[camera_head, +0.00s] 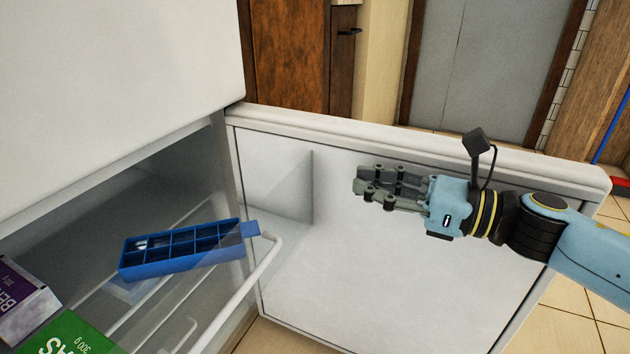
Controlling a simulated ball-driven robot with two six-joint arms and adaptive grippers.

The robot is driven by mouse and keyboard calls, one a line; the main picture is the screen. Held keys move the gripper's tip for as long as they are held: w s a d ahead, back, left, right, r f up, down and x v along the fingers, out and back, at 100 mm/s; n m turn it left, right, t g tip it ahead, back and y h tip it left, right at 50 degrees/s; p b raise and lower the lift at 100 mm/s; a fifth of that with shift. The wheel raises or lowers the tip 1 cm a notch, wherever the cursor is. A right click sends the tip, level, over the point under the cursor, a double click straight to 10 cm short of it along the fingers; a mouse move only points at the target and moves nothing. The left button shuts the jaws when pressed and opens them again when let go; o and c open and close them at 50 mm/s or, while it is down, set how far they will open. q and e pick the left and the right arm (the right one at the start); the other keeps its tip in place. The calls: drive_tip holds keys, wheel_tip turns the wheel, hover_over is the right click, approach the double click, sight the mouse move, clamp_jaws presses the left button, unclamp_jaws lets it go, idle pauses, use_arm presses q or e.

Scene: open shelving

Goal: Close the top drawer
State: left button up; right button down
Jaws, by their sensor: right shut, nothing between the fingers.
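What looks like the top drawer (237,296), a clear compartment with a white curved front rail, shows in the head view at lower left. It sticks partly out of the white cabinet. A blue ice-cube tray (182,249) lies in or on it, its tabbed end near the front rail; I cannot tell if they touch. My right gripper (360,190) is shut and empty, with its fingers pointing left. It is right of the drawer, in front of the open door's inner face. My left gripper is out of view.
The white door (350,290) stands wide open behind and below my right gripper. A purple-and-white box (22,300) and a green box (72,335) are at lower left. The white upper cabinet (110,60) overhangs the drawer. Tiled floor (565,325) shows at lower right.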

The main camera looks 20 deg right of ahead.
sight(300, 169)
drive_tip(key=b+x, duration=0.1)
drive_tip(key=x, duration=0.6)
drive_tip(key=shift+w+a+f, duration=0.1)
drive_tip(key=shift+w+a, duration=0.1)
drive_tip(key=shift+w, duration=0.05)
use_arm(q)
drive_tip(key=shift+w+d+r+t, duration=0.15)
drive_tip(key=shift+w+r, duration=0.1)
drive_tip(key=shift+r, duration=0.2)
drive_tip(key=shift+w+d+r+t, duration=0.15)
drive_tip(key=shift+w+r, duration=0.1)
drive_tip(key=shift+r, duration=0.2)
use_arm(e)
drive_tip(key=shift+w+a, duration=0.3)
drive_tip(key=shift+a, duration=0.05)
